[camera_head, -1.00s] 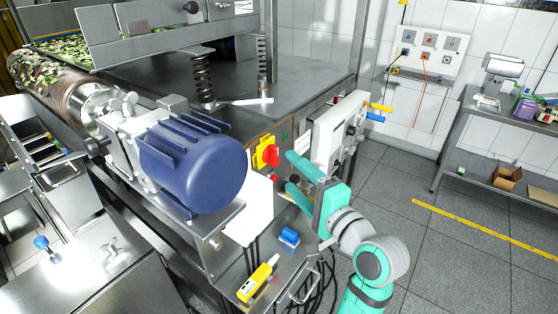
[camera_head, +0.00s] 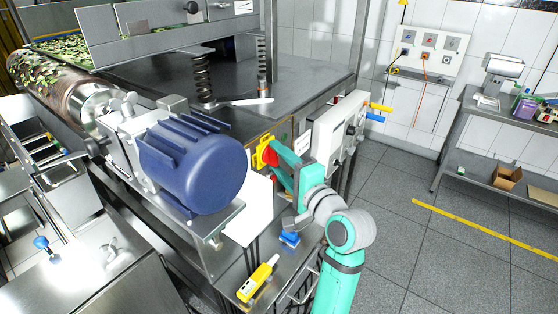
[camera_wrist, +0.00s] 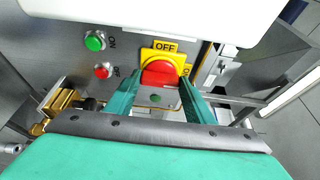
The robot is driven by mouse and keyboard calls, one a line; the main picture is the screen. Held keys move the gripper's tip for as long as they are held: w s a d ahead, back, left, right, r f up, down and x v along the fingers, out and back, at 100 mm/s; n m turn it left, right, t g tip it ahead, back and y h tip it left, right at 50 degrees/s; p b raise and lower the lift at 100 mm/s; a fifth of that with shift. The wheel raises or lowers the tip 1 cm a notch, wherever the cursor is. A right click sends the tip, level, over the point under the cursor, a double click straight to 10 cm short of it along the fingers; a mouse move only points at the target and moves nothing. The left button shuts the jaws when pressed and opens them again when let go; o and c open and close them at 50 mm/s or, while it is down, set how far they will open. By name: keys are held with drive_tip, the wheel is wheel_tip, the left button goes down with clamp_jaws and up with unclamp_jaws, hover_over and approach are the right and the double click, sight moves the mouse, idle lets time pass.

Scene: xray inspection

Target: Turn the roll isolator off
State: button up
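The roll isolator is a red rotary knob (camera_wrist: 160,74) on a yellow plate (camera_wrist: 163,53) marked OFF at the top; a second label at its right is partly hidden. In the head view the yellow plate (camera_head: 260,152) sits on the steel panel just right of the blue motor. My gripper (camera_wrist: 160,85) is open, with one teal finger on each side of the knob. In the head view my gripper (camera_head: 277,158) reaches the knob from the right. I cannot tell whether the fingers touch it.
A green button (camera_wrist: 95,41) and a red button (camera_wrist: 102,71) sit left of the isolator. A white control box (camera_head: 338,133) stands close to the right. The blue motor (camera_head: 195,165) is to the left. A yellow handheld control (camera_head: 258,279) and a blue item (camera_head: 290,239) lie on the shelf below.

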drive_tip(key=shift+c, duration=0.7)
drive_tip(key=shift+f+n, duration=0.1)
drive_tip(key=shift+n, duration=0.2)
drive_tip(key=n+y, duration=0.1)
drive_tip(key=n, duration=0.1)
drive_tip(key=shift+f+n+t, duration=0.1)
drive_tip(key=shift+n+t, duration=0.2)
drive_tip(key=shift+t, duration=0.1)
drive_tip(key=n+y, duration=0.1)
drive_tip(key=n, duration=0.2)
drive_tip(key=n+y, duration=0.1)
drive_tip(key=n, duration=0.2)
drive_tip(key=shift+w+d+f+t, duration=0.1)
drive_tip(key=shift+f+t, duration=0.05)
drive_tip(key=shift+t, duration=0.15)
drive_tip(key=n+y, duration=0.1)
drive_tip(key=n, duration=0.2)
drive_tip(key=n+g+y, duration=0.1)
drive_tip(key=n+y, duration=0.1)
drive_tip(key=n, duration=0.1)
drive_tip(key=shift+w, duration=0.1)
drive_tip(key=n+g+y, duration=0.1)
drive_tip(key=n, duration=0.2)
drive_tip(key=n+g+y, duration=0.1)
drive_tip(key=n+y, duration=0.1)
drive_tip(key=n, duration=0.2)
drive_tip(key=shift+w+d+f+g, duration=0.1)
drive_tip(key=shift+d+g, duration=0.05)
drive_tip(key=shift+g, duration=0.15)
drive_tip(key=shift+n, duration=0.3)
